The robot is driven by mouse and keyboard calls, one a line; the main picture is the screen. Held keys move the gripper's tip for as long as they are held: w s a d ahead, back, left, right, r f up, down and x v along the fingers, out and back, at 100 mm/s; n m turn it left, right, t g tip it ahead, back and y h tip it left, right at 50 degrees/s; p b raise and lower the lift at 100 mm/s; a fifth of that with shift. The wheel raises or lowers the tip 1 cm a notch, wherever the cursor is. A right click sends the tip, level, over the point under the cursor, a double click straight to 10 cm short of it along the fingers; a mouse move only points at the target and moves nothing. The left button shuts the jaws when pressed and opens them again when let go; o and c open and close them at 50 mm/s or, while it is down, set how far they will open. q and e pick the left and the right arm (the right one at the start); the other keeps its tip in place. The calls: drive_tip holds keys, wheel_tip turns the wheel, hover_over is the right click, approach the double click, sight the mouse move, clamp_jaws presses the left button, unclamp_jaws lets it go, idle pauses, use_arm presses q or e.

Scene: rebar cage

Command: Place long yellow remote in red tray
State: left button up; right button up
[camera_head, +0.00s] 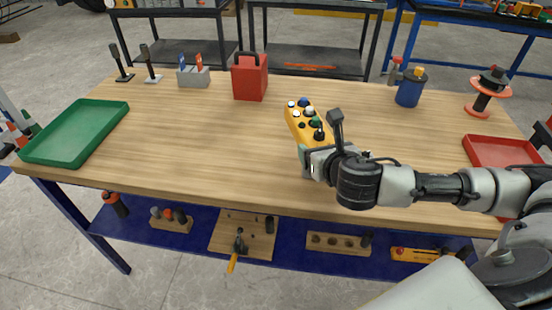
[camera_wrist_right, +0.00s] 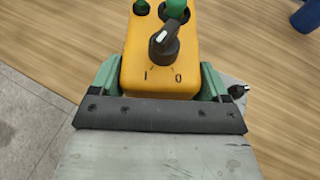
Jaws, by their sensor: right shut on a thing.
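The long yellow remote (camera_head: 300,116) has several coloured buttons and a black rotary knob. It is near the middle of the wooden table in the head view. My right gripper (camera_head: 310,158) is shut on its near end. In the right wrist view, the green fingers of the gripper (camera_wrist_right: 160,84) press on both sides of the yellow remote (camera_wrist_right: 161,72), with the knob facing the camera. I cannot tell whether the remote touches the table. The red tray (camera_head: 490,150) lies at the table's right end, partly hidden by my right arm. My left gripper is not in view.
A green tray (camera_head: 75,133) lies at the left end of the table (camera_head: 190,140). A red box (camera_head: 250,78), a grey holder (camera_head: 193,76) and a blue can (camera_head: 410,88) stand along the back. A black-and-red object (camera_head: 487,92) stands behind the red tray. The table's left middle is clear.

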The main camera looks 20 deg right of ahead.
drive_tip(key=shift+d+r, duration=0.25)
hover_over(276, 176)
wheel_tip(276, 176, down, 7)
drive_tip(key=shift+a+r, duration=0.1)
drive_tip(key=shift+f, duration=2.05)
drive_tip(key=shift+f, duration=0.1)
drive_tip(key=o, duration=1.1)
drive_tip(key=shift+o, duration=0.2)
